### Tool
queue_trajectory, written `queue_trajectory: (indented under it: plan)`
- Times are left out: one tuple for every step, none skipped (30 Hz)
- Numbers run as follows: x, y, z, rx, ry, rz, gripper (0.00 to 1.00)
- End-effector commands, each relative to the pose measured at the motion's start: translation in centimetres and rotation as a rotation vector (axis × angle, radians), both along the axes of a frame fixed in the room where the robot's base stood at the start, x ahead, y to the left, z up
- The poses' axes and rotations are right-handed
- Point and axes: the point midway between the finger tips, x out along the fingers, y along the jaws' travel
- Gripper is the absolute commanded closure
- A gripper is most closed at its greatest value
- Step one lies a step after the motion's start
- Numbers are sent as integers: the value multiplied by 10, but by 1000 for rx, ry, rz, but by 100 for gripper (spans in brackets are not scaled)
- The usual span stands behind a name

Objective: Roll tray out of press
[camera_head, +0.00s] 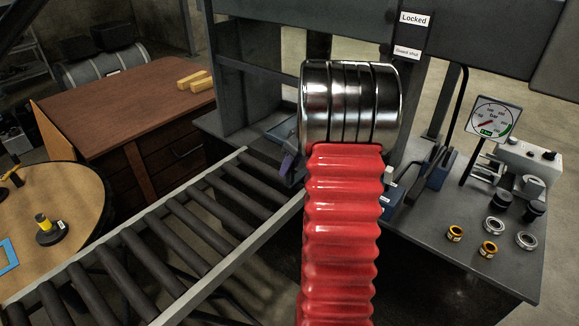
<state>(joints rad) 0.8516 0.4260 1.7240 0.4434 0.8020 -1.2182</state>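The press (239,75) is a grey frame at the back with a dark upper beam labelled "Locked". A roller track (205,225) slopes from the lower left up to the press opening. The visible rollers are bare. I cannot make out the tray. My red ribbed arm with its chrome joint stands in front of the press opening and hides its middle. A small blue-grey part (290,168) shows at the press end of the rollers; I cannot tell what it is. My gripper's fingers are not in view.
Right of the press, a dark bench holds a pressure gauge (491,118), metal rings (494,226) and brass rings (488,249). A wooden desk (130,110) and a round table (75,215) stand left of the track, with floor between.

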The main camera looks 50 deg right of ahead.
Motion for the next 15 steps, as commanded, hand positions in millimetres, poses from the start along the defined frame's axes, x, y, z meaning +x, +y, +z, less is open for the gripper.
queue_trajectory:
  plan:
    - [1, 0, -3, 1, 0, 0, 64]
    - [1, 0, -4, 1, 0, 0, 64]
    - [2, 0, -5, 1, 0, 0, 64]
    - [2, 0, -5, 1, 0, 0, 64]
    - [2, 0, -5, 0, 0, 0, 64]
    - [2, 0, -5, 0, 0, 0, 64]
    - [2, 0, -5, 0, 0, 0, 64]
    - [2, 0, -5, 0, 0, 0, 64]
    - [2, 0, -5, 0, 0, 0, 64]
    - [2, 0, -5, 0, 0, 0, 64]
    - [2, 0, -5, 0, 0, 0, 65]
    - [2, 0, -5, 0, 0, 0, 68]
    - [2, 0, -5, 0, 0, 0, 70]
    - [2, 0, -5, 0, 0, 0, 72]
    - [2, 0, -5, 0, 0, 0, 75]
